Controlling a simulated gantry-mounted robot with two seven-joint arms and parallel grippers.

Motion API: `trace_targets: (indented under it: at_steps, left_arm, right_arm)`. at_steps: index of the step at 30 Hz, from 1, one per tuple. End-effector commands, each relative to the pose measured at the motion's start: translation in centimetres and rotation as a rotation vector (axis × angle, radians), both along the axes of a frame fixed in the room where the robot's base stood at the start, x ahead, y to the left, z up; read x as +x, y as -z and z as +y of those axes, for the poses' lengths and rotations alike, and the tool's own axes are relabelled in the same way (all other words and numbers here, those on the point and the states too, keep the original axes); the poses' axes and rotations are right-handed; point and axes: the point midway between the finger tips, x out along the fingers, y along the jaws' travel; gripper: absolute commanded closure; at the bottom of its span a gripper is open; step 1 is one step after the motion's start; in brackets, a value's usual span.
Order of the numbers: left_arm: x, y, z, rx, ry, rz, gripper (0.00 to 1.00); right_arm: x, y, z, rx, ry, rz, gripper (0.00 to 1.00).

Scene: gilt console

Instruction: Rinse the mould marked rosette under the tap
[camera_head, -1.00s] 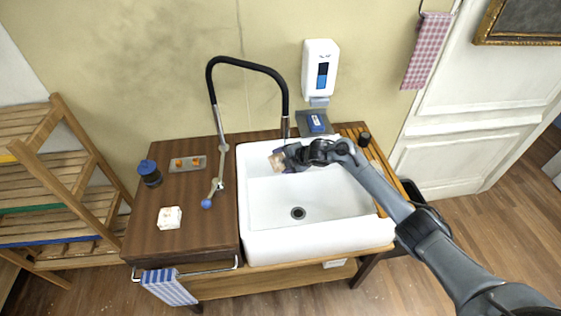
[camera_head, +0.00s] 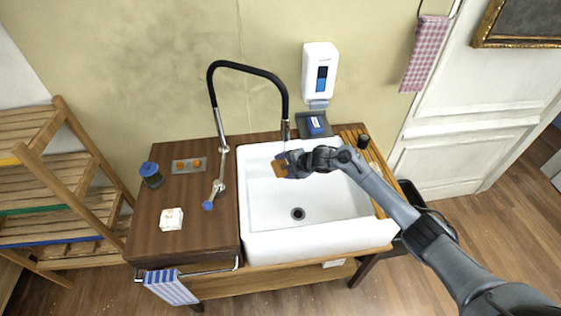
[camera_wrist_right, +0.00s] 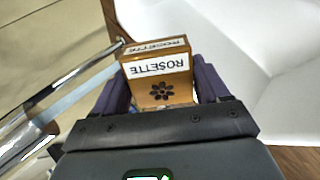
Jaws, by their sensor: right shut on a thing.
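The mould marked rosette (camera_wrist_right: 158,78) is a brown wooden block with white ROSETTE labels and a dark flower mark. In the head view the mould (camera_head: 279,169) is over the back left of the white sink (camera_head: 330,222), clear of its floor. My right gripper (camera_head: 286,165) is shut on it; in the wrist view its purple fingers grip both sides. The tap (camera_head: 286,126) has a black arched hose with its spout just above the mould. A pale bluish streak, seemingly water, passes beside the mould in the wrist view. My left gripper is not in view.
A pale labelled block (camera_head: 171,219) and a dark jar with a blue lid (camera_head: 150,174) stand on the wooden counter (camera_head: 186,247). A blue-ended lever (camera_head: 208,205) sits left of the sink. A soap dispenser (camera_head: 320,71) hangs behind. The sink's front is clear.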

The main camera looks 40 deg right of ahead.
Motion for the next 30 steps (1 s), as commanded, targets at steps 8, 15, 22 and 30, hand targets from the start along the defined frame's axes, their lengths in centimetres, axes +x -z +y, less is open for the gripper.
trace_targets:
  at_steps: [8,15,22,30]
  left_arm:
    - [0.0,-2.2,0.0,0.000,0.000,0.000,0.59]
    - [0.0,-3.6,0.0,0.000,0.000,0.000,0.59]
    - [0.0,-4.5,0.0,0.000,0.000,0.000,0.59]
    - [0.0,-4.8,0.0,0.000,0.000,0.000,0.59]
  right_arm:
    - [-1.5,-0.3,1.8,0.001,-0.001,0.001,0.57]
    - [-2.7,-0.3,3.4,0.001,-0.002,0.001,0.57]
    - [-3.7,-0.2,4.7,0.001,-0.001,0.000,0.57]
    - [-4.1,-0.1,5.3,0.001,0.000,0.000,0.57]
